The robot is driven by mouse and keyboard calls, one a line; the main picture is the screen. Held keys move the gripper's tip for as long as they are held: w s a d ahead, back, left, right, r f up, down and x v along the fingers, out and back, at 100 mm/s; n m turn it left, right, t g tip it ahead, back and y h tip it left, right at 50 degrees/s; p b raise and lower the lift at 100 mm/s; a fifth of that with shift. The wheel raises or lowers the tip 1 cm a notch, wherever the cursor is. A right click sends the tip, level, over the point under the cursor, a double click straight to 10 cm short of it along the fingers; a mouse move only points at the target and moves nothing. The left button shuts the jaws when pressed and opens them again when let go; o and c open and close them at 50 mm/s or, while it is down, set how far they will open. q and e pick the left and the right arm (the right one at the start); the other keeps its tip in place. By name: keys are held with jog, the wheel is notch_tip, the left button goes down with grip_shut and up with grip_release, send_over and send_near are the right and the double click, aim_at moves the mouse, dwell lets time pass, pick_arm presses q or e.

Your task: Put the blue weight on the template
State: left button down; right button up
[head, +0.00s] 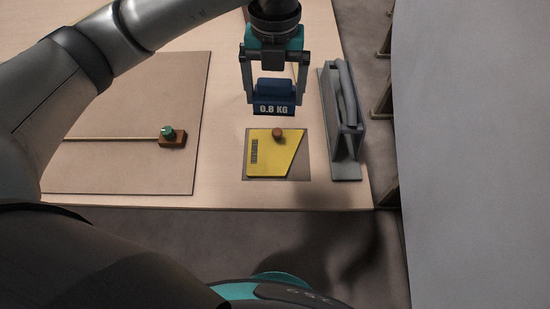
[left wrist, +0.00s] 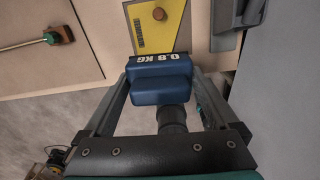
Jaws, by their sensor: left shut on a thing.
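The blue weight (head: 274,95), marked 0.8 KG, is held between the fingers of my left gripper (head: 275,85). It hangs just behind the yellow template in the head view, and seems to be above the table. The weight also shows in the left wrist view (left wrist: 160,80), between the two fingers. The yellow template (head: 268,160) lies flat on a darker patch of the table, with a round brown knob (head: 277,133) near its far edge. The template shows in the left wrist view (left wrist: 155,40) beyond the weight. My right gripper is in neither view.
A grey metal stand (head: 345,125) rises close to the right of the template. A brown board (head: 130,90) lies to the left, with a thin rod ending in a brown block (head: 172,139) with a green top. Bare table (head: 220,140) lies between board and template.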

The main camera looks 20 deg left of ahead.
pick_arm(q)
jog(key=b, duration=0.3)
send_over(275, 160)
jog(key=shift+n, duration=0.3)
notch_tip(275, 160, down, 16)
jog(key=shift+f, duration=0.15)
notch_tip(275, 160, down, 3)
jog(key=shift+f+b, duration=0.2)
jog(key=shift+b, duration=0.25)
jog(key=shift+f, duration=0.15)
jog(key=shift+w, duration=0.1)
jog(key=shift+f, duration=0.1)
grip_release()
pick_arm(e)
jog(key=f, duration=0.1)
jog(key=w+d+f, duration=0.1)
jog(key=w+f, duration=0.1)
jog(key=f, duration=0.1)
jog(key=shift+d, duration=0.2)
